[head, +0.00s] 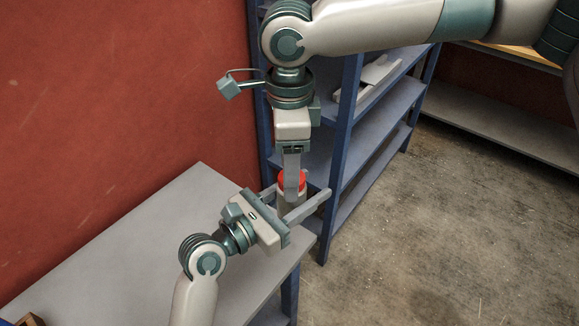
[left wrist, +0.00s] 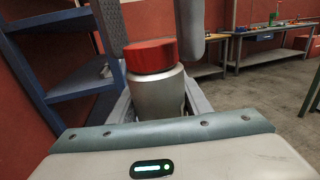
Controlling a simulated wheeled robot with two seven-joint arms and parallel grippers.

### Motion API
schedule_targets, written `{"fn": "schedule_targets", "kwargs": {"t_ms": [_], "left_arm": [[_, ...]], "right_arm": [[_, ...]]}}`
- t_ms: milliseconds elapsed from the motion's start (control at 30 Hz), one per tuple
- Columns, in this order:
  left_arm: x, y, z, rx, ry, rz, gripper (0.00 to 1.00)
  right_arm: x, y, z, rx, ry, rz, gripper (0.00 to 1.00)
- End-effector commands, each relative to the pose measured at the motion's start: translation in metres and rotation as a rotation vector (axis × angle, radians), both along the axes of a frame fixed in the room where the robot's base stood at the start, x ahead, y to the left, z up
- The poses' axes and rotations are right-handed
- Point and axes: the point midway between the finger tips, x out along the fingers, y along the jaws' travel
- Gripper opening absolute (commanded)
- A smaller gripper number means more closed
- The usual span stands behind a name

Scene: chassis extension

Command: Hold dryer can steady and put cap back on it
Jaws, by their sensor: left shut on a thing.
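The dryer can (left wrist: 157,94) is a light metal cylinder standing upright. It also shows in the head view (head: 284,208), near the end of the grey bench. My left gripper (head: 293,199) is shut on the can's body from the side. The red cap (left wrist: 150,57) sits at the can's top, in line with it; whether it is seated or threaded I cannot tell. My right gripper (head: 291,190) comes down from above, with its fingers on either side of the cap. Whether they grip it is not clear. In the head view a finger hides part of the cap (head: 281,181).
The grey bench top (head: 150,245) is mostly bare. A blue shelf unit (head: 345,150) stands close behind the can, by the red wall. Open concrete floor (head: 440,230) lies to the right. Other benches (left wrist: 270,57) stand farther off in the left wrist view.

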Motion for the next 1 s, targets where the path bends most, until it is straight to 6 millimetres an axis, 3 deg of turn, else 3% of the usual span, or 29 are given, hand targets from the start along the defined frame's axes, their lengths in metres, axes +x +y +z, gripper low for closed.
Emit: {"fn": "schedule_targets", "kwargs": {"t_ms": [267,633,1000], "left_arm": [[0.000,0.000,0.001,-0.001,-0.002,0.001,0.00],[0.000,0.001,0.001,-0.001,-0.002,0.001,0.00],[0.000,0.000,0.001,-0.001,-0.002,0.001,0.00]], "right_arm": [[0.001,0.000,0.005,0.000,-0.002,-0.001,0.56],[0.001,-0.001,0.042,-0.001,-0.002,-0.002,0.56],[0.001,-0.001,0.045,-0.002,-0.001,-0.001,0.53]]}}
